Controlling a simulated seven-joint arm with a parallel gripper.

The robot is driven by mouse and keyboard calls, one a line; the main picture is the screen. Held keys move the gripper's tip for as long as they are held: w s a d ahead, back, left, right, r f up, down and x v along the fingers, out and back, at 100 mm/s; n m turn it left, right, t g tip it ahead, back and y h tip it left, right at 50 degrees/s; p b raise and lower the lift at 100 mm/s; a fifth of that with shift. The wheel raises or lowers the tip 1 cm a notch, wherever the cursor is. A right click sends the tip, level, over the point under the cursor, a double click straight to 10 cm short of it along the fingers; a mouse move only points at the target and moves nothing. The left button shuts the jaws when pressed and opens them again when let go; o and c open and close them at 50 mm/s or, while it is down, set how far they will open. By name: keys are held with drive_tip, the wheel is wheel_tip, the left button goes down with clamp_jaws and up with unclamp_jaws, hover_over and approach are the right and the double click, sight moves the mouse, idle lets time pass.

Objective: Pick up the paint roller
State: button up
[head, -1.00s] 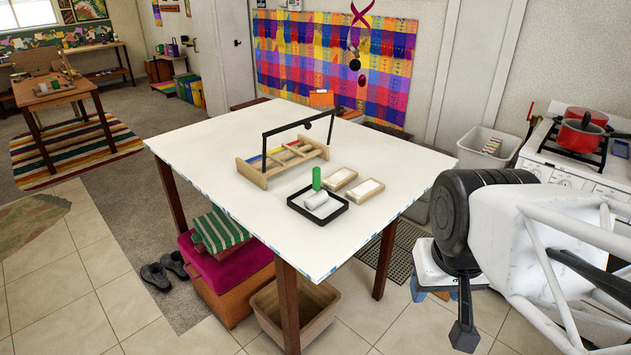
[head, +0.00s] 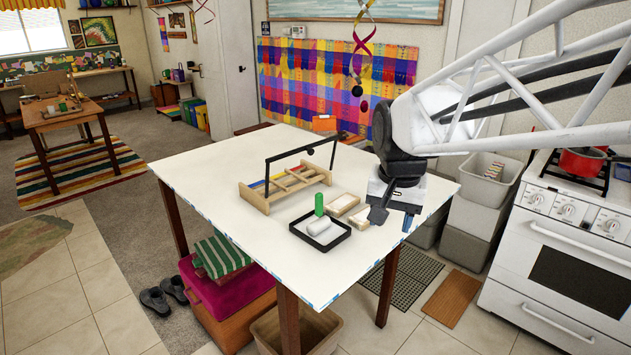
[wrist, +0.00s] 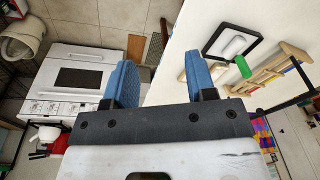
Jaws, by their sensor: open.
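A white cylinder (head: 319,226), which looks like the paint roller, lies in a shallow black tray (head: 336,244) on the white table (head: 229,167). A green cylinder (head: 319,204) stands upright at the tray's back edge. My gripper (head: 392,217) is open and empty, to the right of the tray near the table's right corner. In the wrist view its blue fingers (wrist: 160,62) are apart with only floor and table edge between them. There the roller (wrist: 235,45) shows to the right of the fingers, clear of them.
Two small wooden boxes with pale tops (head: 342,204) sit between the tray and my gripper. A wooden rack (head: 257,200) with a raised dark bar stands behind the tray. A white stove (head: 560,248) and grey bins (head: 484,193) are on the right. The table's left part is clear.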

drive_tip(key=w+a+m, duration=0.2)
drive_tip(key=w+a, duration=0.3)
drive_tip(key=w, duration=0.9)
drive_tip(key=m+g, duration=0.2)
drive_tip(key=m, duration=0.1)
hover_over(319, 193)
drive_tip(key=f, duration=0.5)
drive_tip(key=shift+s+d+f, duration=0.2)
drive_tip(key=shift+s, duration=0.2)
drive_tip(key=shift+w+a+f, duration=0.15)
drive_tip(key=shift+w, duration=0.05)
drive_tip(key=shift+f, duration=0.1)
drive_tip(key=shift+f, duration=1.2)
drive_tip(key=shift+f, duration=0.1)
drive_tip(key=shift+w+f, duration=0.15)
drive_tip(key=shift+f, duration=2.35)
